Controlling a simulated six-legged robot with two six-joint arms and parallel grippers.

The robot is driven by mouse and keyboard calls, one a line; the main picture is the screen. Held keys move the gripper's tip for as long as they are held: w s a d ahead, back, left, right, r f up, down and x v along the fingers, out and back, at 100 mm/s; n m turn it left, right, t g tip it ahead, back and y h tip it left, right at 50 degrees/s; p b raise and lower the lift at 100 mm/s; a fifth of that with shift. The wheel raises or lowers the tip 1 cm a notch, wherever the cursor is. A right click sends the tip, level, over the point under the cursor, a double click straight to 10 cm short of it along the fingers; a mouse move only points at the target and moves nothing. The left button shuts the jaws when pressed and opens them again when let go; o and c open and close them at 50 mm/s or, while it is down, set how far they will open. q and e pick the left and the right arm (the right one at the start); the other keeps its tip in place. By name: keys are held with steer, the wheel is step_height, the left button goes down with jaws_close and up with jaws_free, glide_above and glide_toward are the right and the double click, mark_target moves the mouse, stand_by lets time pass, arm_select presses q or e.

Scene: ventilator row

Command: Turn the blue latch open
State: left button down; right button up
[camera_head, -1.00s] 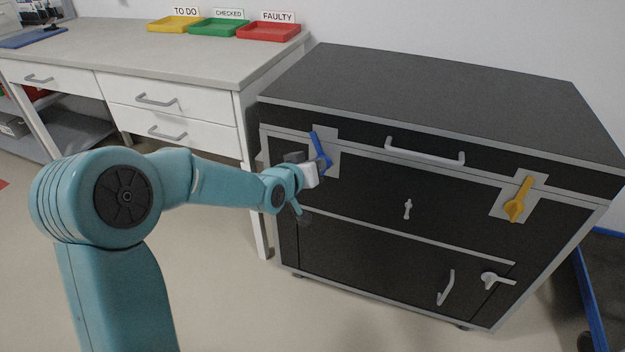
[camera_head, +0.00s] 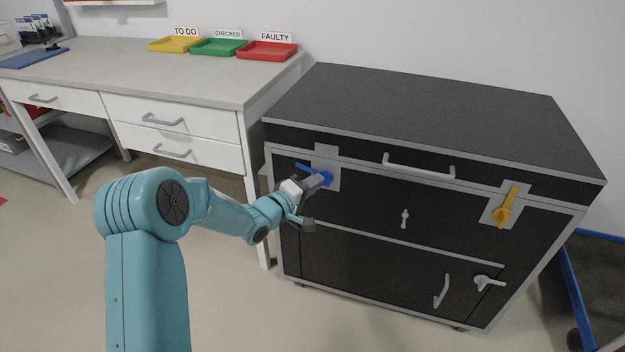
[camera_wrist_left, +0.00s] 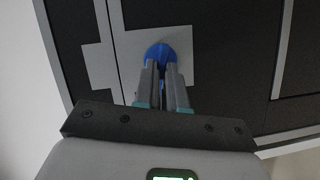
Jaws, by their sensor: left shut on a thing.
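The blue latch (camera_head: 303,168) is on a light plate at the left of the black cabinet's front. Its handle points left and slightly up from its hub. My left gripper (camera_head: 321,181) is at the latch's hub and covers part of it. In the left wrist view, the fingers (camera_wrist_left: 160,72) are close together, shut on the blue latch (camera_wrist_left: 161,50). My right gripper is not in view.
The black cabinet (camera_head: 430,105) has a grey lid handle (camera_head: 418,170), a yellow latch (camera_head: 506,210) at right and a lower white latch (camera_head: 489,283). A workbench (camera_head: 150,72) with yellow, green and red trays stands at left. Floor is clear in front.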

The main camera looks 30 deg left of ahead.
arm_select(q)
steer(key=shift+f+n+t, duration=0.2)
steer(key=shift+n+t, duration=0.4)
steer(key=shift+n, duration=0.8)
steer(key=c, duration=1.2)
jaws_free()
steer(key=shift+w, duration=0.15)
steer(key=s+a+p, duration=0.2)
steer(key=s, duration=1.4)
steer(key=shift+s+a+p, duration=0.2)
steer(key=shift+a+p, duration=0.1)
steer(key=shift+p, duration=0.1)
